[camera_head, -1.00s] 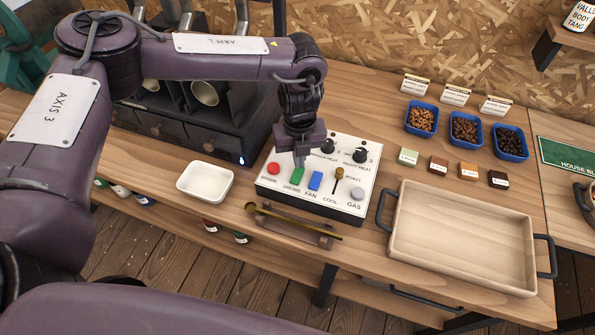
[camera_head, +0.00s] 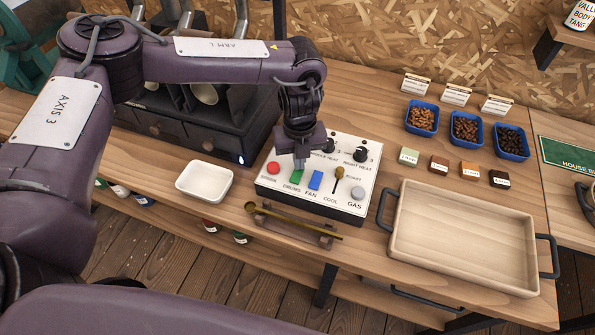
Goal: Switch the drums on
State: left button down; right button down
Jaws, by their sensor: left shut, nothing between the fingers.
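A white control panel (camera_head: 322,202) stands on the wooden bench, with a row of controls and labels on its top. The green drums switch (camera_head: 296,177) is left of the blue fan switch (camera_head: 315,180). My left gripper (camera_head: 299,164) points down with its fingertips at the far end of the green switch, partly covering it. The fingers are together and hold nothing. I cannot tell whether they touch the switch. My right gripper is not in view.
Left of the panel is a white dish (camera_head: 204,182). A brass scoop (camera_head: 290,220) rests on a wooden stand in front. At right are a wooden tray (camera_head: 461,240) and blue bean bowls (camera_head: 466,129). The dark roaster (camera_head: 215,130) stands behind left.

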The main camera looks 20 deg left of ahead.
pick_arm(q)
jog(key=shift+f, duration=0.45)
jog(key=shift+r, duration=0.2)
notch_tip(320, 180, up, 7)
jog(key=p, duration=0.5)
jog(key=shift+f, duration=0.1)
dwell(0.4)
jog(key=shift+f, duration=0.1)
